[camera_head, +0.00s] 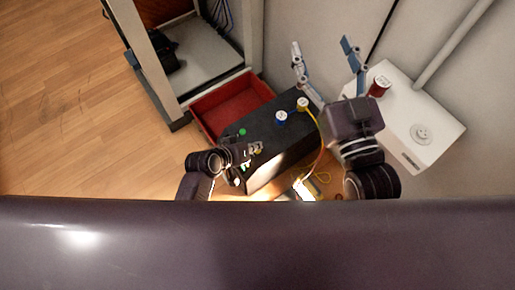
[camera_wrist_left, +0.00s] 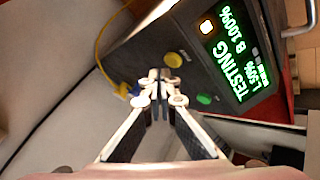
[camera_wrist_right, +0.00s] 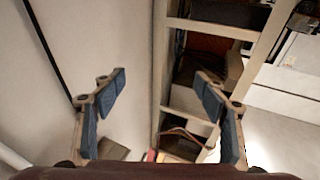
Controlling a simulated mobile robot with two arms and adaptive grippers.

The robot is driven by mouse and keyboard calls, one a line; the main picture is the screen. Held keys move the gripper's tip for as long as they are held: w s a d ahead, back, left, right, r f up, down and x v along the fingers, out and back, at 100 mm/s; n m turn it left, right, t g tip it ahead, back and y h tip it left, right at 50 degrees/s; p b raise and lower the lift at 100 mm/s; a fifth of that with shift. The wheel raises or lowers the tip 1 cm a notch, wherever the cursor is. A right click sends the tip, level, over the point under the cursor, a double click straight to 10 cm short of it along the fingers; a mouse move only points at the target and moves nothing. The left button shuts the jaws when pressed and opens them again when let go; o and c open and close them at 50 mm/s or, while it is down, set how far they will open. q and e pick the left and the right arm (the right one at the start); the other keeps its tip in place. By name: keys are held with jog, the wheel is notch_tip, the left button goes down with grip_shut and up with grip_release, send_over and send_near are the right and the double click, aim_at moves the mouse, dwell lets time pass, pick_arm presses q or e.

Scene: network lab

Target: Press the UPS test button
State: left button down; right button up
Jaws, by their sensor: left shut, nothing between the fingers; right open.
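The UPS is a black box (camera_head: 262,122) on the floor, beside the red tray. In the left wrist view its front panel (camera_wrist_left: 197,78) carries a lit green display (camera_wrist_left: 235,55) reading "TESTING" with "B 100%". My left gripper (camera_head: 258,148) is shut and empty at the panel. Its fingertips (camera_wrist_left: 159,76) appear close to the yellow button; contact cannot be told. My right gripper (camera_head: 321,43) is open and empty near the wall.
A red tray (camera_head: 205,112) lies beside the UPS, before an open rack (camera_head: 160,75). A white box (camera_head: 432,105) with a red knob (camera_head: 380,86) stands right. Yellow cables hang near the UPS. Wooden floor lies left.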

dwell(0.3)
pick_arm(q)
jog(key=shift+r+p, duration=0.35)
jog(key=shift+p, duration=0.05)
jog(key=shift+r+p, duration=0.95)
jog(key=shift+p, duration=0.15)
pick_arm(e)
jog(key=s+d+f+g+h, duration=0.25)
jog(key=f+g, duration=0.45)
jog(key=f, duration=0.8)
pick_arm(q)
jog(key=shift+r+p, duration=0.35)
jog(key=shift+p, duration=0.05)
jog(key=shift+r+p, duration=0.85)
jog(key=shift+p, duration=0.1)
pick_arm(e)
jog(key=s+d+f+g+h, duration=0.1)
jog(key=s+d+f+g, duration=0.1)
jog(key=s+f+g, duration=0.2)
jog(key=s+d+f+g+h, duration=0.1)
jog(key=s+d+f+g, duration=0.2)
jog(key=s, duration=0.7)
jog(key=shift+f+m+g, duration=0.4)
jog(key=shift+f+g, duration=0.1)
jog(key=shift+f, duration=0.2)
jog(key=shift+s, duration=0.1)
